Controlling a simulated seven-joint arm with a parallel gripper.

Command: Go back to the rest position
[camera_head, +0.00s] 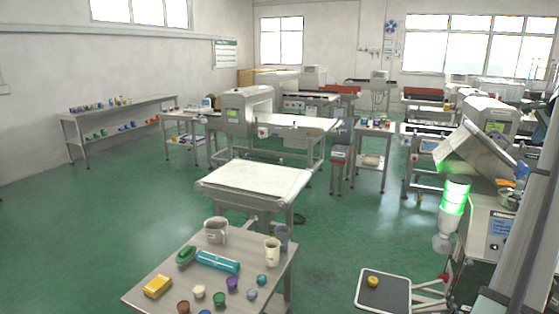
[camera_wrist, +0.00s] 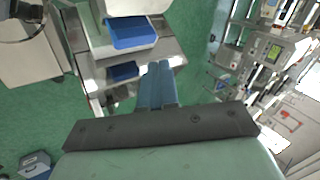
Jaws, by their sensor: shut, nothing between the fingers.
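In the wrist view my gripper (camera_wrist: 160,66) shows its two blue-grey fingers side by side, shut with nothing between them. They point away from the dark mounting bar toward the floor and equipment beyond. Beyond the fingertips is a metal stand with blue trays (camera_wrist: 132,34), apart from the gripper. I cannot clearly make out the gripper in the head view.
A dark tray (camera_head: 384,301) holds a small yellow item (camera_head: 373,281). Green floor (camera_head: 90,215) is clear at left.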

